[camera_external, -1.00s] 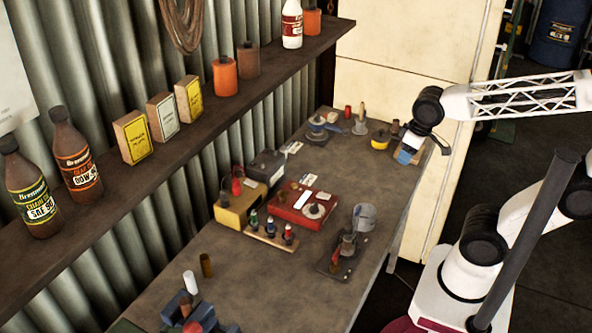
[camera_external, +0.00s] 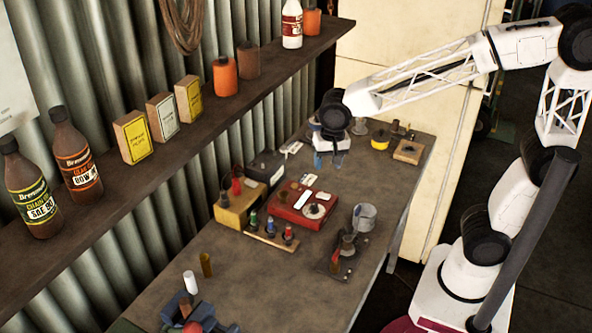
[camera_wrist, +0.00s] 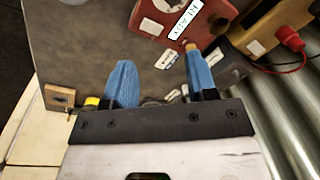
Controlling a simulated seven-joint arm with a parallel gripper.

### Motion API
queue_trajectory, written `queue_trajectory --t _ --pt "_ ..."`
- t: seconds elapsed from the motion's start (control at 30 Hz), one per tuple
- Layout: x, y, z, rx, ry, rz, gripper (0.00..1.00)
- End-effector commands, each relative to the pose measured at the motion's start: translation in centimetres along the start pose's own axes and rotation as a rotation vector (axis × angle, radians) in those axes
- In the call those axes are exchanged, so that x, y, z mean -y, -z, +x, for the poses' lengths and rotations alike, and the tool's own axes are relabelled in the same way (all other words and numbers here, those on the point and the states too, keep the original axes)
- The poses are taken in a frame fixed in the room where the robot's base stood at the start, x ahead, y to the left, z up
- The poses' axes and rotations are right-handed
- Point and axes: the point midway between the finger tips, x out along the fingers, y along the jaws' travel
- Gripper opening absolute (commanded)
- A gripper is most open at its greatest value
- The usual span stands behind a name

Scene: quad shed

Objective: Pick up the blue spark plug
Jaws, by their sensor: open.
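A small wooden rack (camera_external: 262,241) on the bench holds upright plugs in a row. The blue spark plug (camera_external: 269,226) stands in the middle, between a green-topped one (camera_external: 254,218) and a red-topped one (camera_external: 288,233). I cannot make out the rack in the wrist view. My gripper (camera_external: 328,161) hangs above the far part of the bench, beyond the red box and well away from the rack. In the wrist view my gripper (camera_wrist: 158,65) shows two blue fingers spread apart with nothing between them. A brown tip (camera_wrist: 190,46) shows at the right finger.
A red box (camera_external: 304,205) and a yellow battery-like box (camera_external: 240,208) stand close behind the rack. The shelf (camera_external: 190,140) overhangs the wall side.

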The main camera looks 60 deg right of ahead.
Motion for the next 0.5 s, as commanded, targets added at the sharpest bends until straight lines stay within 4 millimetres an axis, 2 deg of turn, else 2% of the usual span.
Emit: queue_trajectory --t 0.1,0.5 --pt "3.5 -0.6 1.4 0.011 -0.017 0.094 0.52" --pt "14.0 -3.7 6.9 0.024 -0.072 0.431 0.52"
